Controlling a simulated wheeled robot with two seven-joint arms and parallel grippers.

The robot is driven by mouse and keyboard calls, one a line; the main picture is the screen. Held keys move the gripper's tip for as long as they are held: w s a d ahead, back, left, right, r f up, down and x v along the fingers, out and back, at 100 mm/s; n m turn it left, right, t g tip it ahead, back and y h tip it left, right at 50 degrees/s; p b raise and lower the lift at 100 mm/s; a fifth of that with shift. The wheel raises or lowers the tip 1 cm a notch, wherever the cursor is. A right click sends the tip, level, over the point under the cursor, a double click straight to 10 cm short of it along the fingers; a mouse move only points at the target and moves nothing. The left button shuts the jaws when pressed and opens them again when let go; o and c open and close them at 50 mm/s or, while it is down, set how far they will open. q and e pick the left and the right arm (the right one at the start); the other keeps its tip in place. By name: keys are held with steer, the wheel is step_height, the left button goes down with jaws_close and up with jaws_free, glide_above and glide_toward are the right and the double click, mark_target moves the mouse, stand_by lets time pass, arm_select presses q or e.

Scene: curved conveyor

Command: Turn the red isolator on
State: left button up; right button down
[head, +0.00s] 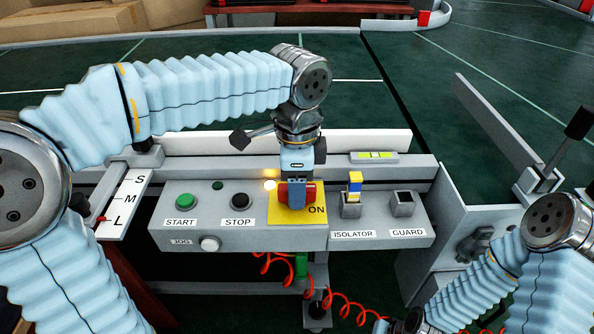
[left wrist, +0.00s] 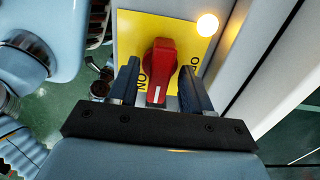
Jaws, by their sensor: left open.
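The red isolator knob (head: 311,193) sits on a yellow plate (head: 284,216) on the grey control panel, with ON printed at the plate's right. My left gripper (head: 297,188) points down over the knob and hides part of it. In the left wrist view the red knob (left wrist: 160,68) lies between the two fingers of my open left gripper (left wrist: 163,85), with gaps on both sides. The knob's white mark points toward the gripper's palm, between the ON lettering at left and partly hidden lettering at right. My right arm is at the lower right; its fingers are out of view.
A lit amber lamp (head: 270,184) is beside the plate. The panel also has a green START button (head: 187,201), a black STOP button (head: 240,201), a white JOG button (head: 210,244) and a GUARD socket (head: 403,203). A red coiled cable (head: 345,307) hangs below.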

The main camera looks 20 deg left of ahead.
arm_select(q)
step_height(320, 180, up, 14)
steer(key=shift+f, duration=0.25)
